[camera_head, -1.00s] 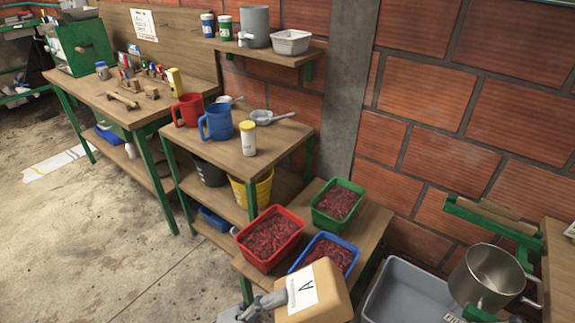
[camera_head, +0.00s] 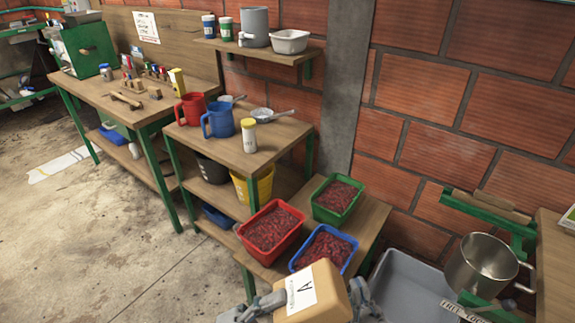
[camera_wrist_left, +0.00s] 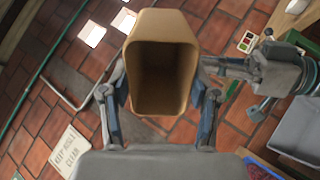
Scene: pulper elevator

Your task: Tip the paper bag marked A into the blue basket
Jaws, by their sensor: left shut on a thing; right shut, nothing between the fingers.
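The tan paper bag marked A (camera_head: 322,299) is at the bottom of the head view, in front of the blue basket (camera_head: 341,233) and overlapping its near edge. My left gripper (camera_head: 272,303) is shut on the bag. In the left wrist view the bag (camera_wrist_left: 160,22) sits between its two fingers, its open mouth facing the camera; the inside looks brown and bare. The blue basket holds dark red fruit. My right gripper (camera_head: 364,300) is close to the bag's right side, shut and empty; contact with the bag cannot be told.
A red basket (camera_head: 297,229) stands left of the blue one and a green basket (camera_head: 355,197) behind it, both with red fruit. A grey tub (camera_head: 400,262) and a steel pot (camera_head: 480,265) are to the right.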

